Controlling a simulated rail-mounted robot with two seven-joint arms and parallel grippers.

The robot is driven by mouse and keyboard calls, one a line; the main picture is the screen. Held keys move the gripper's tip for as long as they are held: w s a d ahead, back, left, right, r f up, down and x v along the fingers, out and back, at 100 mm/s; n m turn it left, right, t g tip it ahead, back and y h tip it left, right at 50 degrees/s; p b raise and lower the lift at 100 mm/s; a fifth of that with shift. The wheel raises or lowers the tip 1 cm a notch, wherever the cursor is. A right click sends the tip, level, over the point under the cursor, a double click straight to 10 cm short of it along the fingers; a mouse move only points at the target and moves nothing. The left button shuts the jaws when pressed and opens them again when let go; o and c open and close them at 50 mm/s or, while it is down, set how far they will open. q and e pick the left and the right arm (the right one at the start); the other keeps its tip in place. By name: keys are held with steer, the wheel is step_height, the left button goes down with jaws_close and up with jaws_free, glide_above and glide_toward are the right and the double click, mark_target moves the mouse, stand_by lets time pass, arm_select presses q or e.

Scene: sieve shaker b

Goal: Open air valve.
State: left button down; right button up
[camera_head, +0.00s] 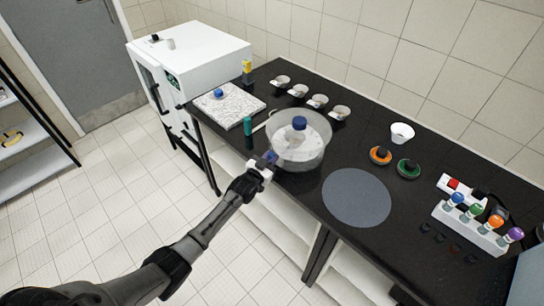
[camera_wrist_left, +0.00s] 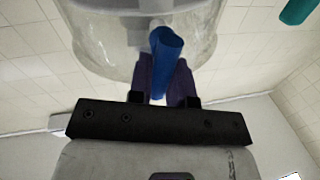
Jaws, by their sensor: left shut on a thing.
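The air valve (camera_wrist_left: 166,48) is a blue handle on the near side of a clear round vessel (camera_head: 310,157). My left gripper (camera_head: 266,160) is at this near side, just in front of the vessel wall. In the left wrist view, my left gripper's two dark purple fingers (camera_wrist_left: 164,84) are shut on the blue handle, one on each side. The handle stands tilted between them, and its base is partly hidden. A blue-capped piece (camera_head: 299,123) shows at the middle of the vessel. My right gripper is not in view.
The vessel stands on a black bench near its front edge. A grey round mat (camera_head: 356,197) lies to the right. A speckled slab (camera_head: 230,108) and a teal cylinder (camera_head: 248,126) are to the left. Several small bowls stand behind. A rack (camera_head: 470,228) with coloured caps is far right.

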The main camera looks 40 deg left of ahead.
arm_select(q)
steer(key=shift+a+f+n, duration=0.1)
steer(key=shift+a+n, duration=0.05)
steer(key=shift+n, duration=0.35)
steer(key=c, duration=1.3)
jaws_free()
steer(key=shift+c, duration=0.2)
steer(key=s+d+p, duration=0.1)
steer(key=s, duration=1.2)
steer(key=shift+s+d, duration=0.35)
steer(key=shift+s, duration=0.05)
steer(key=shift+f, duration=0.15)
